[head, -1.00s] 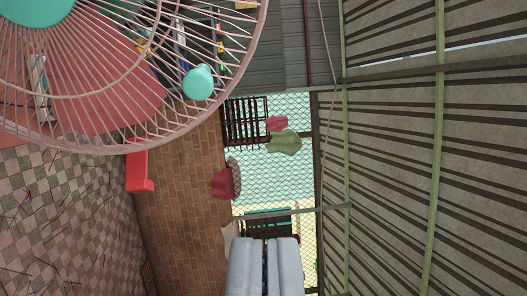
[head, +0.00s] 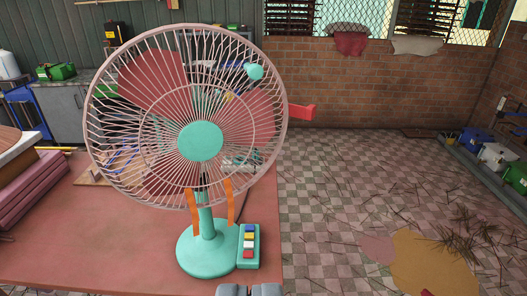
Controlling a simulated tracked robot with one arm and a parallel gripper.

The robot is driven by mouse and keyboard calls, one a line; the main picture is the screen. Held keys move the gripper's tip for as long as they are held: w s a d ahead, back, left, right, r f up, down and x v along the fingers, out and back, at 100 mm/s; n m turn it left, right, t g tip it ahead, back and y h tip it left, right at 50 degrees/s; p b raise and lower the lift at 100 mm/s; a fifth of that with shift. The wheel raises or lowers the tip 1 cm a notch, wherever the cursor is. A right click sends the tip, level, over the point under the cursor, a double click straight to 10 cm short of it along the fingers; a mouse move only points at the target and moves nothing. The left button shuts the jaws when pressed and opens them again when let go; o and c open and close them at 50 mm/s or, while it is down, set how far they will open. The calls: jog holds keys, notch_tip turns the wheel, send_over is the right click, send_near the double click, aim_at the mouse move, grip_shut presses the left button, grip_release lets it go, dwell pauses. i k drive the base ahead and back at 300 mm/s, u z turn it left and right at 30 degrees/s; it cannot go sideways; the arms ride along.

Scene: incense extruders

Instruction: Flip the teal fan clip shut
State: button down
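The teal fan clip (head: 254,71) is a small rounded piece at the upper right of the pink wire guard of the fan (head: 201,141), just inside the rim. I cannot tell how far it is swung out from the guard. The fan stands upright on its teal base, facing me. My gripper (head: 249,290) shows only as two grey fingertips at the bottom edge, side by side with hardly a gap. It looks shut and empty, and is well below the clip, apart from the fan.
The fan stands on a red table (head: 90,235). A teal switch box (head: 248,247) with coloured buttons is beside its base. Pink stacked slabs (head: 38,195) lie at the left. The chequered floor (head: 340,185) at the right is mostly open, before a brick wall (head: 350,90).

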aim_at(308, 113)
jog(key=z, duration=0.8)
jog(key=i, duration=1.05)
jog(key=u, duration=0.2)
